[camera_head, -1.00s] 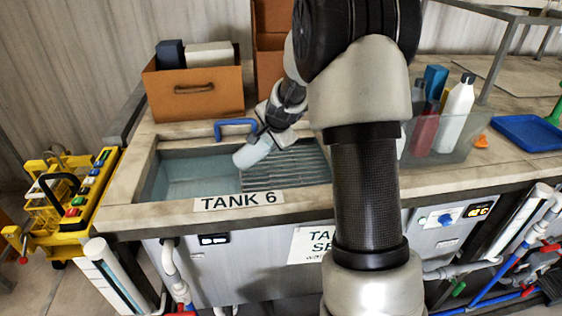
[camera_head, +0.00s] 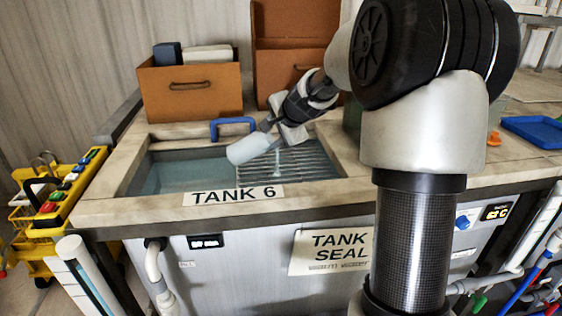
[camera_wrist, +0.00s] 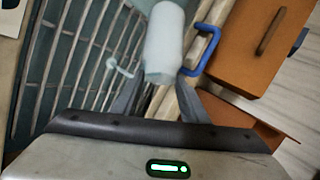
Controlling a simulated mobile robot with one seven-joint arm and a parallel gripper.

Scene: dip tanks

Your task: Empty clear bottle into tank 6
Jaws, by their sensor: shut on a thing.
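The clear bottle (camera_head: 242,150), pale and translucent, is held tipped well over, nearly lying flat, above tank 6 (camera_head: 160,178). It hangs where the open basin meets the slatted rack. My gripper (camera_head: 274,134) is shut on its right-hand end in the head view. In the wrist view my gripper (camera_wrist: 160,88) has its fingers on both sides of the bottle (camera_wrist: 164,42). A thin pale strand runs down beside the bottle's gripped end to the rack; it looks like liquid, but I cannot be sure. The bottle's contents cannot be made out.
A slatted metal rack (camera_head: 300,164) covers the tank's right part. A blue handle (camera_head: 232,122) stands at its back edge. Brown boxes (camera_head: 190,90) stand behind. A yellow rack (camera_head: 55,205) is at the left, and a blue tray (camera_head: 535,131) at the right.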

